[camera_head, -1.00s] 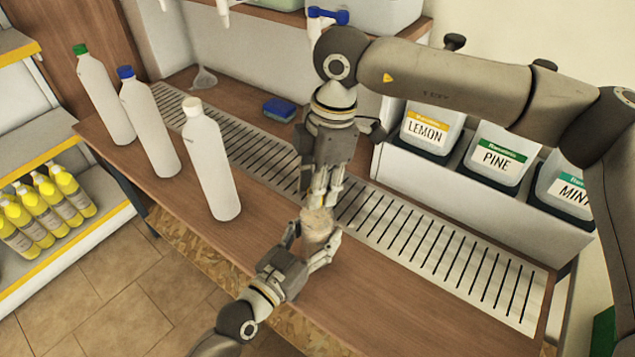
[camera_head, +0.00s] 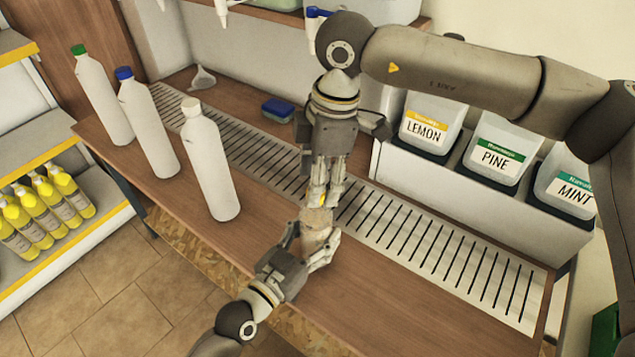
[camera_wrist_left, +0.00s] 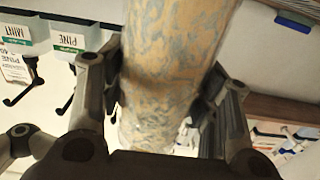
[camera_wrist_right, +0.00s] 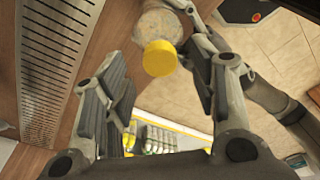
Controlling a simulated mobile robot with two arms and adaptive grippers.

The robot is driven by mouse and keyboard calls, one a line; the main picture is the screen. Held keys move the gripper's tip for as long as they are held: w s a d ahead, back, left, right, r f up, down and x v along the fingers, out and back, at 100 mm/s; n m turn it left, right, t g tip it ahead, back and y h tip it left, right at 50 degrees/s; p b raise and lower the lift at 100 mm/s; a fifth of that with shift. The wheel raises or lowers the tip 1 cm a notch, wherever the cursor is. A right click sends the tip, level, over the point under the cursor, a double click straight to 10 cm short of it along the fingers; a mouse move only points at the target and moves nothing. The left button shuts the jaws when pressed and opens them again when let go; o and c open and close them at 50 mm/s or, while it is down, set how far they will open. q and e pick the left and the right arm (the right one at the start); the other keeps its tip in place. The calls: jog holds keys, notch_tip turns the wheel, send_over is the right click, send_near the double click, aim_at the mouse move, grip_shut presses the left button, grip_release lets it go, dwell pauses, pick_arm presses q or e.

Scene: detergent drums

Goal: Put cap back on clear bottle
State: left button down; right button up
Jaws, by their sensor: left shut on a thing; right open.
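The clear bottle (camera_head: 319,229) stands upright at the front of the wooden counter, with a mottled tan look. My left gripper (camera_head: 310,248) is shut around its body from the front left; the bottle (camera_wrist_left: 172,65) fills the middle of the left wrist view. The yellow cap (camera_wrist_right: 160,57) sits at the top end of the bottle in the right wrist view and hides the mouth. I cannot tell how firmly it is seated. My right gripper (camera_wrist_right: 157,85) is open above the bottle, its fingers on either side of the cap and apart from it.
Three white bottles with green, blue and pale caps, the nearest one (camera_head: 208,165), stand on the left of the counter. A slotted drain grate (camera_head: 430,250) runs behind. Labelled tubs such as PINE (camera_head: 497,155) stand at the right. A blue sponge (camera_head: 279,109) lies at the back.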

notch_tip(320, 180, up, 10)
jog(key=d, duration=0.1)
jog(key=shift+d, duration=0.2)
jog(key=shift+w+r, duration=0.1)
jog(key=shift+w, duration=0.05)
pick_arm(q)
jog(key=shift+c, duration=2)
grip_release()
jog(key=v, duration=1.2)
